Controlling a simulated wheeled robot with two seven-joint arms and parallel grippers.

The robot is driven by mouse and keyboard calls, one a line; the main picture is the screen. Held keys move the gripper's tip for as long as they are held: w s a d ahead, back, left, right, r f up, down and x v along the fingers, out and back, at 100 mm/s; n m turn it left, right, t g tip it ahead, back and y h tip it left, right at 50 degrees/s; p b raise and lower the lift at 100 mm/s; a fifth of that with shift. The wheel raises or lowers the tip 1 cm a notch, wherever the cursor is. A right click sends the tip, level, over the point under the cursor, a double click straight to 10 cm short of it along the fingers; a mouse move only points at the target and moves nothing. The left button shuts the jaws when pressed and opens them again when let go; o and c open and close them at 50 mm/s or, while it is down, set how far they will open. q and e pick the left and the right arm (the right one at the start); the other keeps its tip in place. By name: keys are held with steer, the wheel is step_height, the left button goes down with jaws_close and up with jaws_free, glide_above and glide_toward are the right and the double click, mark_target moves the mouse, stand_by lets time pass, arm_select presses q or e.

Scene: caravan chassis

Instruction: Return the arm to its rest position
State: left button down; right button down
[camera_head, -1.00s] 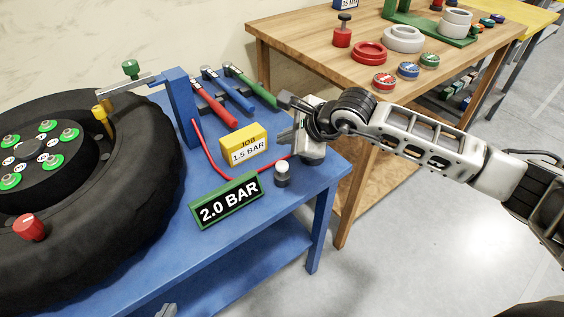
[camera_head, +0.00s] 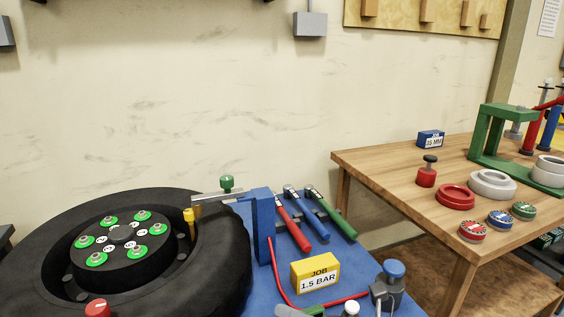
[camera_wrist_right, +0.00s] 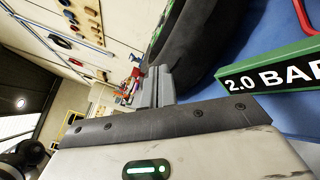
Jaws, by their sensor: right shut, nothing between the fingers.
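My right gripper (camera_wrist_right: 158,86) shows in the right wrist view as two grey fingers close together, shut with nothing between them. In that view the green-framed 2.0 BAR sign (camera_wrist_right: 270,78) is close by on the right, and the dark tyre (camera_wrist_right: 187,45) lies beyond the fingers. I cannot clearly make out the right gripper or its arm in the head view. My left gripper is not in view.
The blue bench (camera_head: 262,285) carries a wheel (camera_head: 215,275), a yellow JOB 1.5 BAR block (camera_head: 315,273), several colour-handled tools (camera_head: 315,225) and a blue-knobbed fitting (camera_head: 393,270) with a red hose. A wooden table (camera_head: 400,175) with rings stands right.

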steer(key=s+d+f+m+t+h, duration=0.1)
steer(key=d+f+m+t+h, duration=0.25)
steer(key=m, duration=0.75)
steer(key=s+d+f+m+t+h, duration=0.15)
steer(key=d+m+t+h, duration=0.25)
steer(key=m, duration=0.7)
steer(key=s+d+f+m+g+h, duration=0.2)
steer(key=s+f+m+g, duration=0.1)
steer(key=s+f+m, duration=0.2)
steer(key=s+d+f+m+g+h, duration=0.2)
steer(key=s+f+m, duration=0.3)
steer(key=f+m, duration=0.3)
steer(key=shift+s+d+f+m+g+h, duration=0.25)
steer(key=shift+d+f+m+g+h, duration=0.1)
steer(key=shift+d+g, duration=0.15)
stand_by(1.6)
